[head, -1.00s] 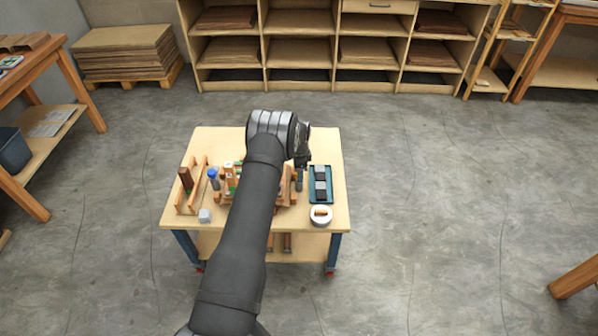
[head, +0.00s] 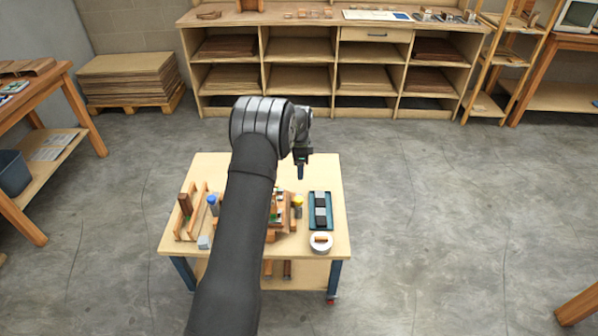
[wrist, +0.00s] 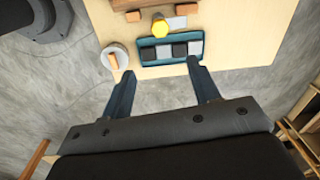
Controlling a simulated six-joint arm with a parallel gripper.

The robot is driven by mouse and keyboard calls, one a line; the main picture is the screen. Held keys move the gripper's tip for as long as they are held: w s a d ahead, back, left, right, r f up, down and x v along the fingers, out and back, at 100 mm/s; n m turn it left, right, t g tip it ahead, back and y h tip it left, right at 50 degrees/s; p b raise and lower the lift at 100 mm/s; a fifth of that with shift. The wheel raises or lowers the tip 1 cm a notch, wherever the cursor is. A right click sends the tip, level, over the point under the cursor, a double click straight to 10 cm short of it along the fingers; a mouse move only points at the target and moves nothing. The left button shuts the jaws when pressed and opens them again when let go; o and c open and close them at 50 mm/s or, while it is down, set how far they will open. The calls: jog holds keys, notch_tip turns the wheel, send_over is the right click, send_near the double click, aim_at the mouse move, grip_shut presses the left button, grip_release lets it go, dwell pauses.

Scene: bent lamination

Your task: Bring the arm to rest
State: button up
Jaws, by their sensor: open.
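My gripper (head: 300,172) hangs above the back right part of the small work table (head: 240,166) in the head view. In the wrist view my gripper (wrist: 162,82) has its two blue fingers spread wide apart, with nothing between them. Beyond the fingertips lie a teal tray (wrist: 146,59) with dark and light grey blocks, a yellow-topped bottle (wrist: 160,27) and a white round dish (wrist: 113,60) with a wooden-handled thing in it. The gripper touches none of these. My arm hides the middle of the table in the head view.
Shelving (head: 335,30) stands behind, and a bench (head: 40,150) is at left. The floor right of the table is clear.

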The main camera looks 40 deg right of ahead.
aim_at(299, 199)
jog(key=f, duration=1.7)
jog(key=shift+w+d+f, duration=0.2)
jog(key=shift+w+d, duration=0.05)
jog(key=shift+w, duration=0.1)
jog(key=shift+r, duration=0.1)
